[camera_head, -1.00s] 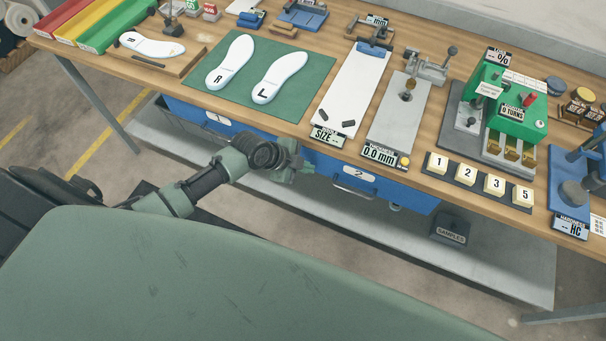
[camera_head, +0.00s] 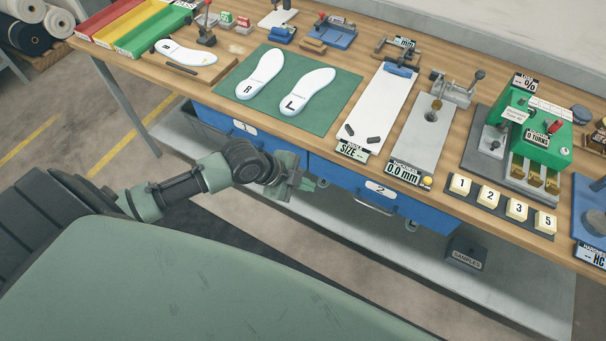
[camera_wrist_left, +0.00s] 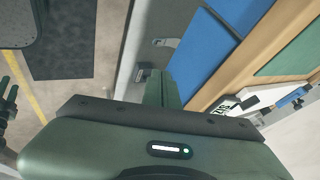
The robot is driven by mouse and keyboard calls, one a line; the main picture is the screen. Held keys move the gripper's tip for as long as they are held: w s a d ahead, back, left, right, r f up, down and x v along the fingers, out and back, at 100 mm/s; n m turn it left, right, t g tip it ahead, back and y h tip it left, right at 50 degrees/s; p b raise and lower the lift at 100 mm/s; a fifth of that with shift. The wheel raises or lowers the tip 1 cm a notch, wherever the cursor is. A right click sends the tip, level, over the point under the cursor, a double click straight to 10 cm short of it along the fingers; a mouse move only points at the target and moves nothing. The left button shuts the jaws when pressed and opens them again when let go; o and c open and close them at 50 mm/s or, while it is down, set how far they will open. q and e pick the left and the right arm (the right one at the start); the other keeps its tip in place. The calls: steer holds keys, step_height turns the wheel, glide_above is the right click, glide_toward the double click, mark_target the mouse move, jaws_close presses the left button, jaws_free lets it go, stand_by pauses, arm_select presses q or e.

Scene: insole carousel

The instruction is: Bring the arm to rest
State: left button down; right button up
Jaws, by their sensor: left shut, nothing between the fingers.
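My left arm reaches in from the left in the head view. Its gripper (camera_head: 307,185) is in front of the bench's blue drawers, below the level of the tabletop. The gripper is shut and holds nothing. In the left wrist view the closed fingers (camera_wrist_left: 162,90) point toward the bench's lower shelf and the blue drawer fronts.
The wooden bench (camera_head: 228,120) carries a green mat (camera_head: 300,122) with two white insoles, R (camera_head: 260,74) and L (camera_head: 307,92). Blue drawers (camera_head: 345,182) hang under the front edge. A samples box (camera_head: 466,254) stands on the lower shelf (camera_head: 510,285).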

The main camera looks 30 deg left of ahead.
arm_select(q)
steer(key=s+a+f+n+g+y, duration=0.15)
steer(key=s+a+f+n, duration=0.35)
steer(key=f, duration=0.8)
steer(key=s+a+f+n+y, duration=0.3)
steer(key=s+a+f+n, duration=0.2)
steer(key=f, duration=0.8)
arm_select(e)
steer(key=shift+s+a+f+b, duration=0.15)
steer(key=shift+s+f+b, duration=0.35)
steer(key=shift+s+f, duration=0.15)
steer(key=shift+c, duration=0.5)
arm_select(q)
steer(key=s+d+f+n+g, duration=0.1)
steer(key=s+f, duration=0.3)
steer(key=s, duration=0.4)
steer(key=s+d+f+n+g, duration=0.1)
steer(key=s+d+f, duration=0.3)
steer(key=s, duration=0.5)
steer(key=s+d+f+n+g, duration=0.1)
steer(key=s+d+f+n, duration=0.1)
steer(key=s+f, duration=0.3)
steer(key=s+d, duration=0.1)
steer(key=s, duration=0.3)
steer(key=shift+s+f, duration=0.2)
steer(key=shift+f, duration=0.15)
arm_select(e)
steer(key=shift+s, duration=0.1)
